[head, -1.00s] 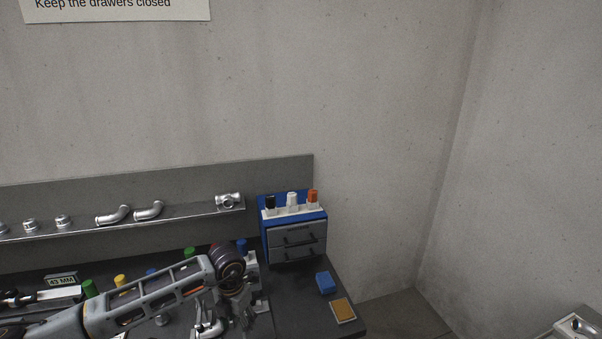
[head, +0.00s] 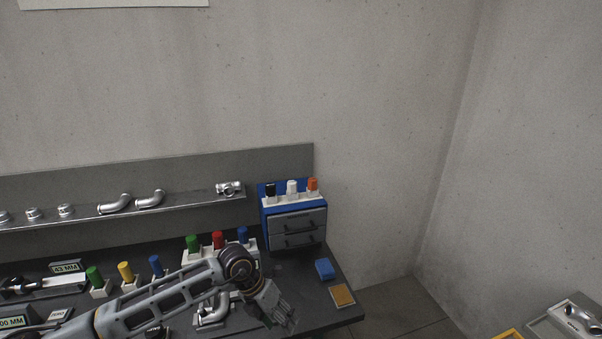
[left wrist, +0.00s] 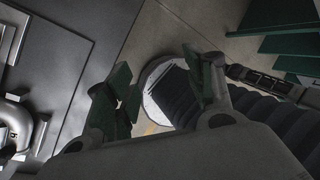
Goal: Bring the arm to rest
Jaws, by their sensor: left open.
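My left arm comes in from the left in the head view, low over the workbench (head: 345,318). Its left gripper (head: 285,318) hangs near the bench's front edge. In the left wrist view the left gripper (left wrist: 165,98) has its two dark green finger pads wide apart with nothing between them. Below it there I see floor and a dark ribbed part of my own body. A silver pipe elbow (head: 213,312) lies on a plate on the bench beside the arm, and a pipe casting (left wrist: 15,130) shows at the wrist view's left edge. My right gripper is not in view.
A blue drawer cabinet (head: 297,226) with shut drawers stands at the bench's back right. A blue block (head: 324,268) and a tan pad (head: 342,295) lie in front. Several coloured plugs stand behind my arm. A shelf (head: 175,201) holds silver fittings. A tray (head: 568,322) sits at right.

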